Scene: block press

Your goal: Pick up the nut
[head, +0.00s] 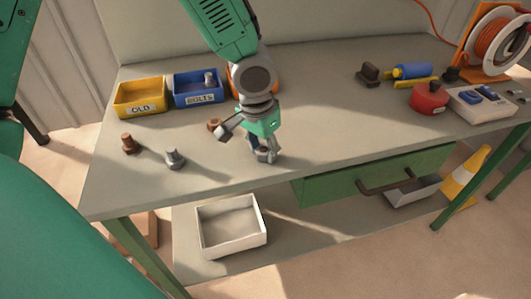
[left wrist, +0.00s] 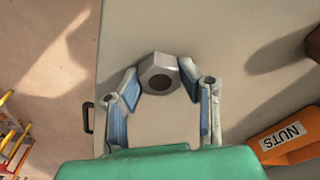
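A grey hexagonal nut (left wrist: 160,73) with a dark hole lies on the workbench in the left wrist view. My left gripper (left wrist: 159,88) is open, its two blue-padded fingers on either side of the nut's near edge. I cannot tell whether they touch it. In the head view my left gripper (head: 262,147) points down low over the bench near its front edge. The nut (head: 265,157) shows partly there, under the fingertips. A smaller brown nut (head: 213,125) lies left of the gripper. My right gripper is not in view.
A yellow OLD bin (head: 140,110), a blue BOLTS bin (head: 200,98) and an orange NUTS bin (left wrist: 285,138) stand behind. A brown bolt (head: 129,143) and grey bolt (head: 174,158) stand at left. A red round object (head: 429,98) sits at right. The middle bench is clear.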

